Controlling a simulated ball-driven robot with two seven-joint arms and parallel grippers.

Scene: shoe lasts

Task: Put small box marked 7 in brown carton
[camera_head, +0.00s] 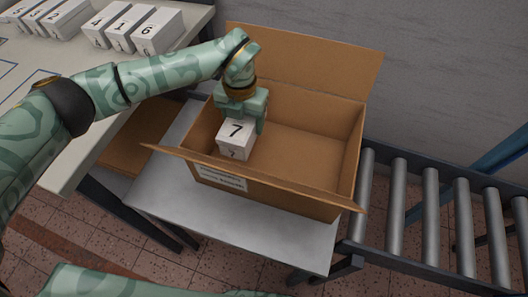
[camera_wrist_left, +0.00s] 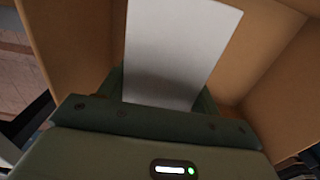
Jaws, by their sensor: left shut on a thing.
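The small white box marked 7 (camera_head: 236,138) is inside the open brown carton (camera_head: 318,190), near its left end. My left gripper (camera_head: 243,112) is shut on the box from above. In the left wrist view the box (camera_wrist_left: 178,50) shows as a plain pale face between the fingers of my left gripper (camera_wrist_left: 165,95), with carton walls around it. I cannot tell whether the box touches the carton floor. My right gripper is not in view; a green part of my own body shows at the bottom edge.
The carton stands with flaps open on a grey table (camera_head: 230,230). A roller conveyor (camera_head: 430,205) is to the right. Several numbered white boxes (camera_head: 130,30) stand on a pale table at the upper left. The carton's right part is empty.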

